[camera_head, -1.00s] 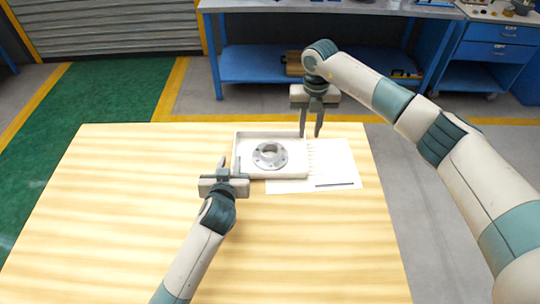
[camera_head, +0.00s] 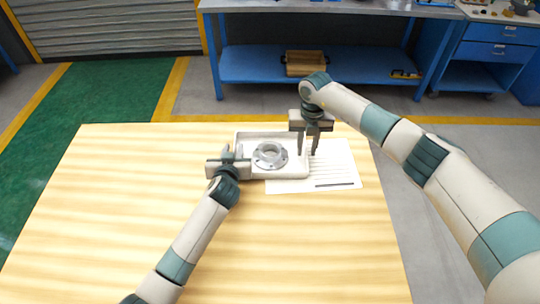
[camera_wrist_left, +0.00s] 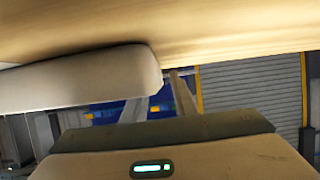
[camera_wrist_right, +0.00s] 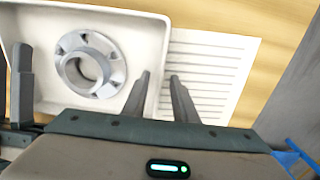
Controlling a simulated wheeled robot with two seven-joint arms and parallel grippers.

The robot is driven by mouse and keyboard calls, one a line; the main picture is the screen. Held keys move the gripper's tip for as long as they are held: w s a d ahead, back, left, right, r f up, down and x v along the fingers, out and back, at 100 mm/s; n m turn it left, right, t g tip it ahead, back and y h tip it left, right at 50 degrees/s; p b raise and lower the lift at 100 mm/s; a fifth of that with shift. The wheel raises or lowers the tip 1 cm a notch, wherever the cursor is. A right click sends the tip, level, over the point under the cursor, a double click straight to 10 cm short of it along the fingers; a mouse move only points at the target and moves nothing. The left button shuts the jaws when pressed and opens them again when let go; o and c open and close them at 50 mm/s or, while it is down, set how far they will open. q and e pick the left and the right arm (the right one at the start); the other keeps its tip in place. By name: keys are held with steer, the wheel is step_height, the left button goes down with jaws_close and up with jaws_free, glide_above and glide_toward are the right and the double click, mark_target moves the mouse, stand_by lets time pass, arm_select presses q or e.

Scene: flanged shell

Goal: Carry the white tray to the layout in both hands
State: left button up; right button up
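The white tray (camera_head: 290,172) lies flat at the table's far middle, its right part over the lined white layout sheet (camera_head: 335,172). A grey flanged shell (camera_head: 269,156) sits in the tray. My left gripper (camera_head: 233,153) is at the tray's left wall, fingers apart; one finger shows inside that wall in the right wrist view. The left wrist view shows a pale edge, apparently the tray (camera_wrist_left: 80,80), beside the fingers. My right gripper (camera_head: 308,152) is open above the right wall; its fingers (camera_wrist_right: 158,92) appear either side of that wall. Contact is unclear.
The wooden table (camera_head: 200,245) is clear in front and to the left. Behind it are a blue workbench (camera_head: 275,65) with a wooden box (camera_head: 304,63) on its lower shelf, and blue drawers (camera_head: 490,50) at right.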

arm_select(q)
jaws_close()
arm_select(e)
jaws_close()
stand_by(0.9)
arm_select(q)
steer(key=shift+w+r, duration=0.1)
steer(key=shift+r, duration=0.05)
arm_select(e)
steer(key=shift+w+r, duration=0.1)
steer(key=shift+r, duration=0.1)
